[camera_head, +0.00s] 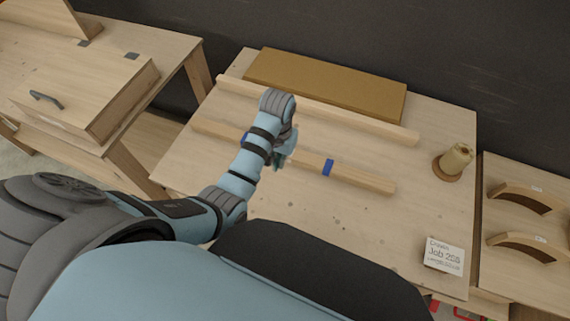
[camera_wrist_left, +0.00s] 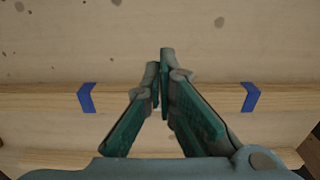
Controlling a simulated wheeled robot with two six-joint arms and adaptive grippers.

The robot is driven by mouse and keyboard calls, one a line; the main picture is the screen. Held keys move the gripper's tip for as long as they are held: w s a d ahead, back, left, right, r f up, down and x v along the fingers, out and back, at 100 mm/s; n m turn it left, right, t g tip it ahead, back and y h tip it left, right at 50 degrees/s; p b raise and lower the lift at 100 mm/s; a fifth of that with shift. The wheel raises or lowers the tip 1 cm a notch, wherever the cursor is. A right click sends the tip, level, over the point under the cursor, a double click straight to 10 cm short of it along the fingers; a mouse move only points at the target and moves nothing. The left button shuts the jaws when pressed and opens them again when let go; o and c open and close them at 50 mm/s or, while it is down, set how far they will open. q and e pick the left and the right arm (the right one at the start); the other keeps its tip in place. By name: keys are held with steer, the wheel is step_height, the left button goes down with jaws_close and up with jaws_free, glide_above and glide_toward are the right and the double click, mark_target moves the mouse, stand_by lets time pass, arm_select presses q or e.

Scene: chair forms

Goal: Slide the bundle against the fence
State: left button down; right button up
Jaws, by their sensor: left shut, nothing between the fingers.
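The bundle (camera_head: 356,178) is a long pale wooden bar with blue tape bands, lying across the middle of the bench. In the left wrist view the bundle (camera_wrist_left: 215,99) runs across, with one blue band on each side of my fingers. The fence (camera_head: 350,115) is a parallel wooden rail behind it, with a strip of bare bench between them. My left gripper (camera_head: 279,162) is shut and empty, reaching down at the middle of the bundle. Its fingertips (camera_wrist_left: 163,60) show on the near side of the bundle; contact cannot be told. My right gripper is out of view.
A brown board (camera_head: 325,85) lies behind the fence. A wooden spool-like piece (camera_head: 456,160) and a job card (camera_head: 443,255) are at the right. Curved wooden forms (camera_head: 520,243) lie on the right-hand surface.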

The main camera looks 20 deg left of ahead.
mark_target(284, 170)
arm_select(q)
step_height(284, 170, down, 9)
steer(key=shift+s+f+b, duration=0.1)
steer(key=shift+f+b, duration=0.1)
steer(key=shift+b, duration=1)
steer(key=w+b, duration=0.1)
steer(key=w, duration=0.1)
steer(key=shift+w+a+r, duration=0.1)
steer(key=shift+w+r, duration=0.05)
steer(key=shift+w, duration=0.95)
steer(key=shift+a+r, duration=0.1)
